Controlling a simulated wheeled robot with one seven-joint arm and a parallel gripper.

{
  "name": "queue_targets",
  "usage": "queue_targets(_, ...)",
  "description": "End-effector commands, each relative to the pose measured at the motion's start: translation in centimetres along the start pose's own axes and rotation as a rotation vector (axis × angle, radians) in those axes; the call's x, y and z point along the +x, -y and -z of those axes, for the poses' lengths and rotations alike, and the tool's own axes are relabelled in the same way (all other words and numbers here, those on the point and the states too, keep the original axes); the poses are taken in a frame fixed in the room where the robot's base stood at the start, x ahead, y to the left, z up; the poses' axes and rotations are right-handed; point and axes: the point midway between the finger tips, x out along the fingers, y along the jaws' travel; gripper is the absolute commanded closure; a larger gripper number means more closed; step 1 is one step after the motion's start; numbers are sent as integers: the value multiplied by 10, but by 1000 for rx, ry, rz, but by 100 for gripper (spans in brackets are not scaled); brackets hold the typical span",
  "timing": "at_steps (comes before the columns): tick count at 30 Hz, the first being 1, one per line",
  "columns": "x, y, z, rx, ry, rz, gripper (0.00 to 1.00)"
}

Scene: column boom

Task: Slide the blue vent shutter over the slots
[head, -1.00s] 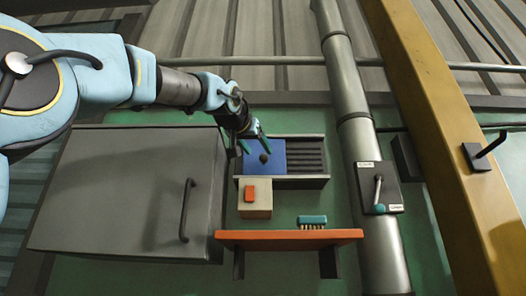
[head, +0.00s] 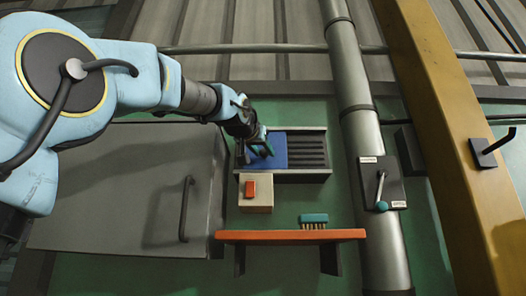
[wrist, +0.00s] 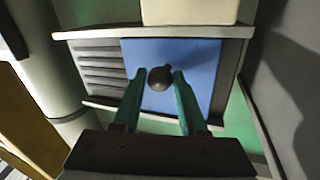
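The blue vent shutter (head: 277,158) covers the left part of the vent frame in the head view. The dark slots (head: 307,151) to its right are uncovered. In the wrist view the blue shutter (wrist: 197,72) carries a dark round knob (wrist: 160,78), and the slots (wrist: 101,67) lie on the left. My gripper (wrist: 158,80) is open, with its green fingertips on either side of the knob; I cannot tell whether they touch it. In the head view my gripper (head: 261,150) is in front of the shutter and hides the knob.
A beige box with an orange button (head: 250,189) is below the vent. An orange shelf (head: 290,235) holds a teal brush (head: 314,221). A grey cabinet door (head: 130,190) is at left. A pipe with a lever (head: 381,188) is at right.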

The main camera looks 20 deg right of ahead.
Motion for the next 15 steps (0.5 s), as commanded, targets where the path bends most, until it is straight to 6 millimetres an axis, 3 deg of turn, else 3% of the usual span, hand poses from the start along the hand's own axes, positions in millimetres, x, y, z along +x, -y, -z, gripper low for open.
queue_targets(2,0,0,0,0,0,0,69)
queue_targets(10,0,0,0,0,0,0,99)
queue_targets(15,0,0,0,0,0,0,100)
